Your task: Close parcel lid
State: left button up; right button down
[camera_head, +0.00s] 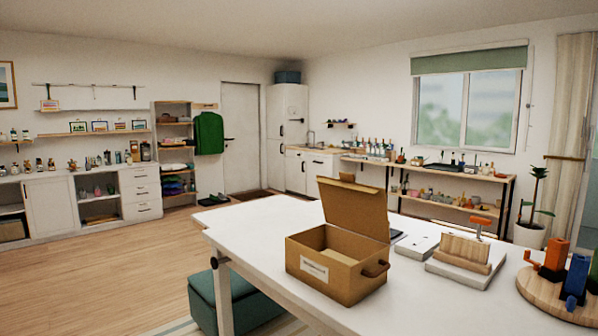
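The parcel is a brown cardboard box (318,265) with a pale label on its front and a handle on its right side. It stands on the white table (262,232) in the middle of the view. Its lid (352,208) is open, hinged at the back and standing up with a slight backward lean. The inside looks empty as far as it shows. Neither of my grippers is in view.
Right of the box are a flat white item (418,246), a wooden block on a white base (465,253) and a round wooden board (545,298) with orange and blue tools. The table's left end is clear.

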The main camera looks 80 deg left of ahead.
aim_at(361, 209)
jog(key=u, duration=2.3)
